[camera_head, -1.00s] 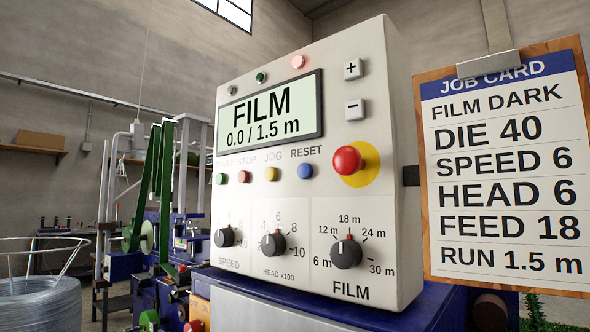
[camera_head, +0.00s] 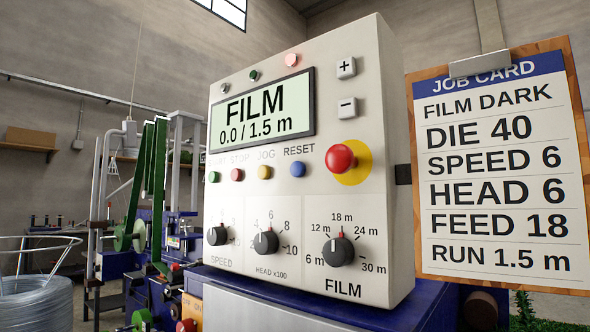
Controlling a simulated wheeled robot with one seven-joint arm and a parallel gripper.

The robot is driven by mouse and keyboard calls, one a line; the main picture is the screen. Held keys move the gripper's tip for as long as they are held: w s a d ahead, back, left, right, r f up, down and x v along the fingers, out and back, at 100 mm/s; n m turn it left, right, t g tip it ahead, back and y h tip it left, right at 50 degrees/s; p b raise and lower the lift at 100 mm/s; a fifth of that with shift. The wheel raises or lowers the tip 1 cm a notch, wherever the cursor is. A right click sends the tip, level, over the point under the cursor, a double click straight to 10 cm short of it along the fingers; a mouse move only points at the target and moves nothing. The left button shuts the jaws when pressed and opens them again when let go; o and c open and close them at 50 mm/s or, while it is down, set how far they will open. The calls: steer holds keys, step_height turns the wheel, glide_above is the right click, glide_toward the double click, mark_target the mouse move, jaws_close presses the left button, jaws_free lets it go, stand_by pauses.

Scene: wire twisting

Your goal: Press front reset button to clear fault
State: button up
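The blue RESET button (camera_head: 298,169) is on the front of the white control box (camera_head: 375,225), under its printed label. To its left in the same row are a yellow JOG button (camera_head: 264,172), a red STOP button (camera_head: 237,175) and a green START button (camera_head: 214,177). The display (camera_head: 262,115) above reads FILM 0.0 / 1.5 m. A pinkish-red lamp (camera_head: 291,59) sits above the display and looks lit. My gripper is not in view.
A red mushroom button (camera_head: 340,158) on a yellow disc stands out right of RESET. Dial knobs, including FILM (camera_head: 338,251), are below. A job card (camera_head: 497,170) hangs at the right. A wire coil (camera_head: 37,303) and machine with green belts (camera_head: 150,180) are left.

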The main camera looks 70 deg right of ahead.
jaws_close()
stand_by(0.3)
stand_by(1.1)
